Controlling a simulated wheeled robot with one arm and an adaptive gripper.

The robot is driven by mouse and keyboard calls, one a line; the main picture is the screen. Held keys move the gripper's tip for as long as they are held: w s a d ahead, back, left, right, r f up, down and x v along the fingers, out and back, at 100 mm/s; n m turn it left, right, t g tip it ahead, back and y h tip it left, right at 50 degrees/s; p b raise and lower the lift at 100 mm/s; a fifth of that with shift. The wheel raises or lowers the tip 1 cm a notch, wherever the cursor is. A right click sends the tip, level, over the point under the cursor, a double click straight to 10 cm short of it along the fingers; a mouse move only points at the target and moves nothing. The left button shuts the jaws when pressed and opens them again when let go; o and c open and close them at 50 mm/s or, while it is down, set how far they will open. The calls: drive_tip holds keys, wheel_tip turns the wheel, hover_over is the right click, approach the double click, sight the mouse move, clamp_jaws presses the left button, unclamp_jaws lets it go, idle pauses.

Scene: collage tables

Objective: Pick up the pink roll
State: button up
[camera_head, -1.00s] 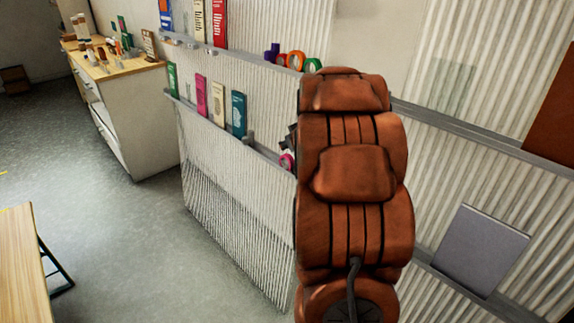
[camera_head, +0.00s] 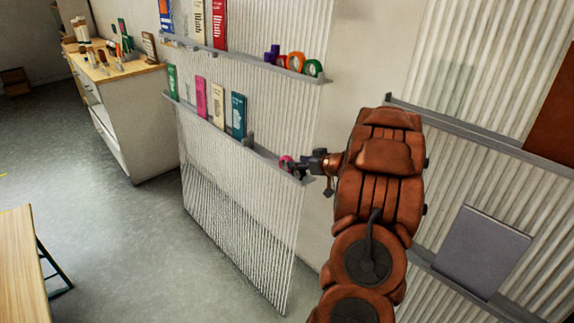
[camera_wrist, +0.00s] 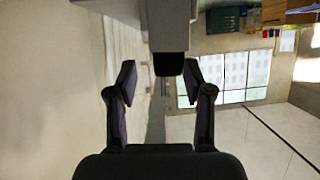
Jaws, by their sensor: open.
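The pink roll (camera_head: 286,162) sits at the right end of the lower shelf on the corrugated panel in the head view. My gripper (camera_head: 296,166) is right beside it, reaching in from the right, and partly covers it. Whether the fingers touch or surround the roll cannot be told at this size. In the wrist view my gripper (camera_wrist: 160,85) has its two dark fingers spread apart. No pink shows between them there.
The lower shelf (camera_head: 262,152) also holds several upright books (camera_head: 238,115) to the left. The upper shelf (camera_head: 250,58) carries purple, orange and green rolls (camera_head: 296,62) above. A wooden table (camera_head: 20,262) stands at lower left. The floor between is clear.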

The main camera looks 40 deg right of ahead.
sight(287, 160)
drive_tip(key=shift+w+a, duration=0.2)
drive_tip(key=shift+w, duration=0.5)
drive_tip(key=x, duration=0.3)
drive_tip(key=shift+a+p, duration=0.25)
drive_tip(key=shift+p, duration=0.15)
drive_tip(key=shift+w+d+f, duration=0.1)
drive_tip(key=shift+w+f, duration=0.1)
drive_tip(key=shift+w, duration=0.3)
clamp_jaws()
